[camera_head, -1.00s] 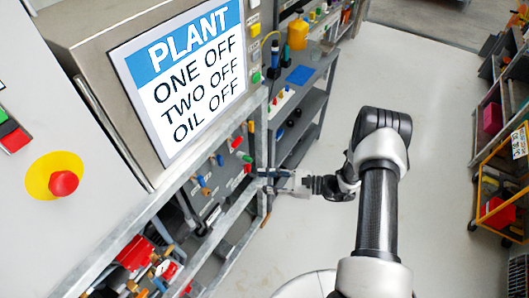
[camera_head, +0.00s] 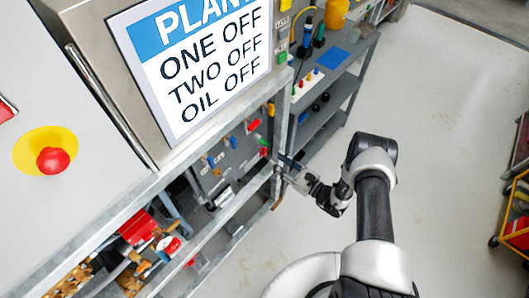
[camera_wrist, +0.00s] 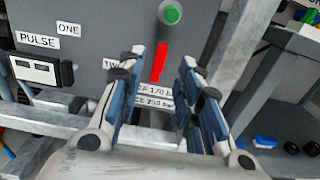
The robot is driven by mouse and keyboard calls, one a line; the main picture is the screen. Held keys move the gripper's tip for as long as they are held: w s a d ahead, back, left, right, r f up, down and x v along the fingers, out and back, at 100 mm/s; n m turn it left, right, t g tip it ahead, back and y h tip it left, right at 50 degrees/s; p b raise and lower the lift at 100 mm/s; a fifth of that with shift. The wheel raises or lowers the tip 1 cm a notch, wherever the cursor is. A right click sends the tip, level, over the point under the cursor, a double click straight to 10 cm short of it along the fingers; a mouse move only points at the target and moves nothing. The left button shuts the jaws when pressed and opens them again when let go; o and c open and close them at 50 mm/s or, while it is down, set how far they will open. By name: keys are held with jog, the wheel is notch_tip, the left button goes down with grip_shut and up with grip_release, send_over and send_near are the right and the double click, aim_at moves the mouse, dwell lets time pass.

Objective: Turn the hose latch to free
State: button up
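My gripper (camera_head: 284,165) is at the right end of the panel under the screen, beside the frame post. In the wrist view my gripper (camera_wrist: 162,58) is open, with two blue-padded fingers apart and nothing between the pads. A red bar-shaped handle (camera_wrist: 159,62) shows upright between the fingertips, on or in front of a grey panel face. A round green knob (camera_wrist: 171,13) sits just above it. I cannot tell whether this red handle is the hose latch, and no part is labelled as a latch. Contact is not visible.
A grey frame rail (camera_head: 232,207) runs below the panel. The screen (camera_head: 200,70) reads ONE OFF, TWO OFF, OIL OFF. A red stop button (camera_head: 53,160) is at left. A shelf unit (camera_head: 345,85) stands behind the gripper.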

aim_at(266, 152)
jog(key=b+x, duration=0.1)
jog(key=x, duration=0.7)
jog(key=shift+c, duration=0.3)
grip_shut()
